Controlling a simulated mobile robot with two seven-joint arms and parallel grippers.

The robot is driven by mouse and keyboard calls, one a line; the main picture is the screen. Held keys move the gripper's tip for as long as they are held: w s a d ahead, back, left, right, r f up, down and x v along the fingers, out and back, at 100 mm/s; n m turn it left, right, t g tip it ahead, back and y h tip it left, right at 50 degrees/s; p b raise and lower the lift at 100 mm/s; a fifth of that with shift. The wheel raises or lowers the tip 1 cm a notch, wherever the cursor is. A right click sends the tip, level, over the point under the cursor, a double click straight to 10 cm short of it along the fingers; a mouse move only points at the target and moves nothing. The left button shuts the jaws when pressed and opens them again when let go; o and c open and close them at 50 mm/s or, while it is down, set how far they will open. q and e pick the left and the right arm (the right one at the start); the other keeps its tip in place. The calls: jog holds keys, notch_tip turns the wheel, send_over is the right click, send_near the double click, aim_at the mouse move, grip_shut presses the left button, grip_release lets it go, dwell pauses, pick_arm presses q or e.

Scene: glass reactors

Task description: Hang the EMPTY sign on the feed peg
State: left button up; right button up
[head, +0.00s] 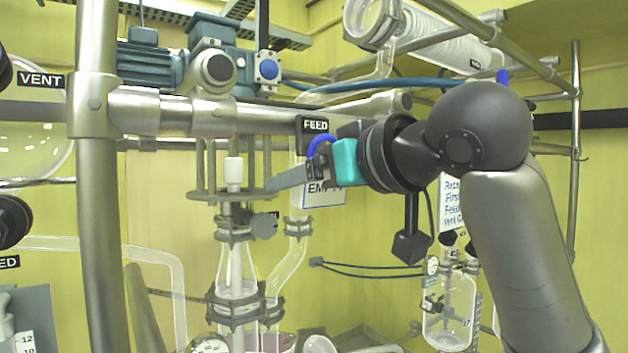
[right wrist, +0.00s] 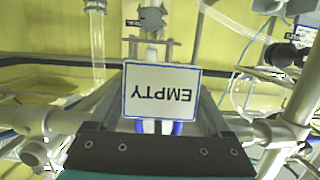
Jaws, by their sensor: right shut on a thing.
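The EMPTY sign (head: 325,193) is a white card with a dark blue border and a blue loop at its top. In the head view it hangs upright below the black FEED label (head: 315,124), partly hidden by my right gripper (head: 292,178). The loop (head: 321,143) arches just under the label. The feed peg is not clearly visible, so I cannot tell whether the loop is around it. In the right wrist view the sign (right wrist: 162,91) appears upside down between the fingers of my right gripper, which is shut on it. My left gripper is not in view.
A horizontal steel rail (head: 240,117) runs behind the label, joined to a thick upright post (head: 97,200). Glassware (head: 237,270) stands below on the left. A glass vessel (head: 447,325) hangs at lower right. A blue hose (head: 400,84) crosses above my arm.

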jog(key=shift+w+a, duration=0.15)
jog(key=shift+w+f, duration=0.1)
jog(key=shift+f, duration=0.45)
dwell(0.8)
dwell(0.4)
jog(key=o, duration=1.2)
jog(key=shift+v, duration=3.45)
